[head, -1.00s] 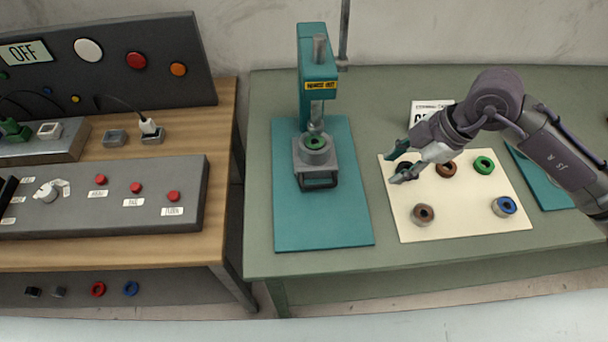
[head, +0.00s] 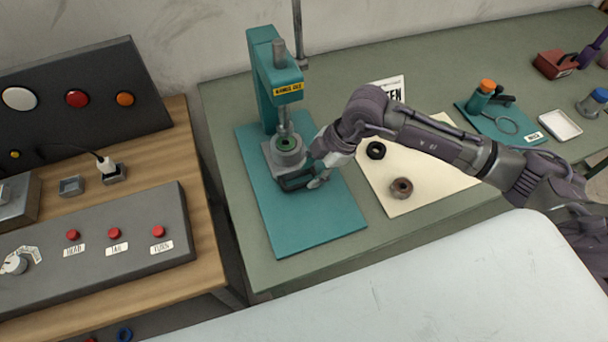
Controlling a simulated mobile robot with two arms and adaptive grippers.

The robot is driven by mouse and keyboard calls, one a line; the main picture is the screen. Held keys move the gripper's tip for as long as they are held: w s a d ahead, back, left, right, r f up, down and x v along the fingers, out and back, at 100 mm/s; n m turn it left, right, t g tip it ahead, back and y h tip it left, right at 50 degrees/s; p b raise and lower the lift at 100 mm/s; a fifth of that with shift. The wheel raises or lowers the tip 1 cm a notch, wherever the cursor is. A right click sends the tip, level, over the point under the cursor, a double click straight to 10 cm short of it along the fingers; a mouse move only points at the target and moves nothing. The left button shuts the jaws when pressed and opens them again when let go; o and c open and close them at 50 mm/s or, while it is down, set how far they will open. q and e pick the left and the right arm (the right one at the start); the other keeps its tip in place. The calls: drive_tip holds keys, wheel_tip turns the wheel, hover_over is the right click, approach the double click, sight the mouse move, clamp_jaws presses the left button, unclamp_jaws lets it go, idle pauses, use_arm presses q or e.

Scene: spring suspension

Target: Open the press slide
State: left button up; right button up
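The teal press (head: 264,88) stands on a teal base plate (head: 318,222). Its grey slide (head: 272,158) sits under the ram, with a round cup holding a green ring (head: 286,145). A dark handle (head: 296,181) is at the slide's front. My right gripper (head: 308,180) is at the front right of the slide, with its fingers at the handle. The hand and fingers partly hide the handle, so I cannot tell whether they are closed on it. My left gripper is not in view.
A cream mat (head: 420,197) with a black ring (head: 376,150) and a brown ring (head: 401,188) lies right of the press, partly under my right arm. A control panel (head: 110,225) stands on the wooden table at left. The base plate's front is clear.

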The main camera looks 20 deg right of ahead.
sight(302, 184)
drive_tip(key=shift+p+x, duration=0.3)
drive_tip(key=shift+x, duration=1.85)
drive_tip(key=shift+c, duration=0.2)
drive_tip(key=shift+d, duration=0.1)
clamp_jaws()
